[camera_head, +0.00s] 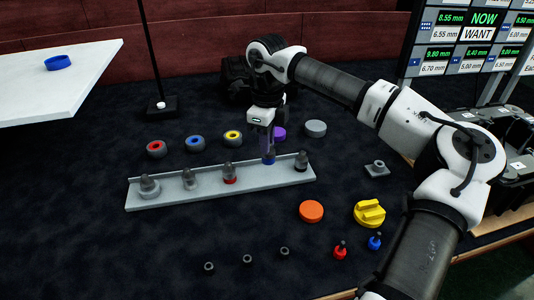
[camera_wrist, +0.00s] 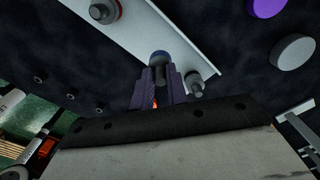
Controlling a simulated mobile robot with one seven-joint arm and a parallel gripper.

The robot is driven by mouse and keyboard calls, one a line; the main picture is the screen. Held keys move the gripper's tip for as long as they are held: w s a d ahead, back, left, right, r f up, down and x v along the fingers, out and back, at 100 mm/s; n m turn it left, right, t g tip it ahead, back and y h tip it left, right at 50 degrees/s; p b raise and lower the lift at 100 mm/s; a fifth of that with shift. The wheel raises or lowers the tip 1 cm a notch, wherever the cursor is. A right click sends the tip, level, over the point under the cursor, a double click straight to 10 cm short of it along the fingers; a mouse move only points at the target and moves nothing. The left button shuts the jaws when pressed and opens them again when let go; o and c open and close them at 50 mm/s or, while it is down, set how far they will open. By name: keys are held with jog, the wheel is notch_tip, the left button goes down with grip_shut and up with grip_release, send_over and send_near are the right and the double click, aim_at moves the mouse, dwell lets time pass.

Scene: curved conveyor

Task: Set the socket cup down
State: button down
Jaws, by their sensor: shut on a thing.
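My gripper (camera_head: 267,150) points down over the grey rail (camera_head: 208,189), its purple fingers shut on a dark socket cup with a blue band (camera_head: 268,161). The cup looks upright, between the red-banded cup (camera_head: 229,174) and the dark cup at the rail's right end (camera_head: 301,162). I cannot tell whether its base touches the rail.
More grey cups (camera_head: 189,179) stand toward the rail's left end. Ringed discs (camera_head: 195,144), a purple disc (camera_head: 279,133) and a grey disc (camera_head: 316,128) lie behind. An orange disc (camera_head: 311,211), a yellow knob (camera_head: 369,213) and small pegs (camera_head: 340,250) lie in front.

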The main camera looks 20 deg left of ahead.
jog(key=shift+f, duration=2.1)
jog(key=shift+f, duration=0.15)
jog(key=c, duration=1.4)
grip_release()
notch_tip(320, 180, up, 12)
jog(key=shift+r, duration=0.2)
